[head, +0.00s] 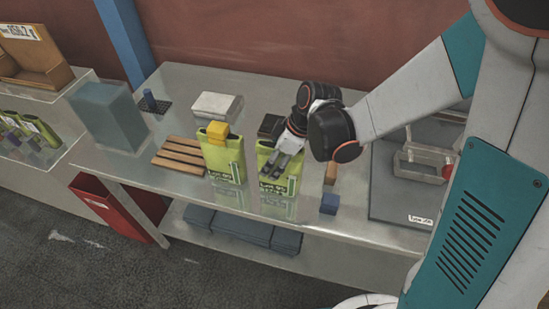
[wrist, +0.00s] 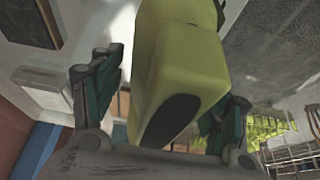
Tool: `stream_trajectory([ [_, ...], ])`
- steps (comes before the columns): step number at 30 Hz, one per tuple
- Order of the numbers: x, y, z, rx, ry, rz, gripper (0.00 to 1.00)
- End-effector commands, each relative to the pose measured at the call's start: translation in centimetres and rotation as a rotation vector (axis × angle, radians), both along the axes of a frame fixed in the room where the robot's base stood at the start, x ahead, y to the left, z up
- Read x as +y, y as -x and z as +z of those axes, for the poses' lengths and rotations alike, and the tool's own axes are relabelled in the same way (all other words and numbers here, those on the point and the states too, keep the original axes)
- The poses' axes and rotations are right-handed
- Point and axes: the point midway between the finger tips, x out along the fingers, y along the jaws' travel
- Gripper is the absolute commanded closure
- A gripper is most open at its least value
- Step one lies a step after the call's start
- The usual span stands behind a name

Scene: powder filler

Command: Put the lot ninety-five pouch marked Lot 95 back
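Two yellow-green pouches stand upright on the metal table. The left pouch (head: 224,165) has a yellow top. The right pouch (head: 266,162) has a black top. In the wrist view a yellow-green pouch (wrist: 190,70) with a dark oval patch fills the space between my fingers (wrist: 160,105). A gap shows beside the left finger; the right finger is partly hidden behind the pouch. The fingers stand apart.
A wooden slatted rack (head: 180,155) lies left of the pouches. A white box (head: 217,105) is behind, and a grey-blue box (head: 109,116) is further left. A blue block (head: 329,203) and a dark tray (head: 385,205) are right. Several pouches (head: 28,127) stand on the left counter.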

Motion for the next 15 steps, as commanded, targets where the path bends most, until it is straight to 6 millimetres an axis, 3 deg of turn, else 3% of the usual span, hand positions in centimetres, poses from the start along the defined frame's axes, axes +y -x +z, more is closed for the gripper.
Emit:
stream_trajectory([
  [10,0.0,0.0,0.3,0.0,0.0,0.0,0.3],
  [15,-0.7,0.3,2.3,0.0,0.0,-0.001,0.3],
])
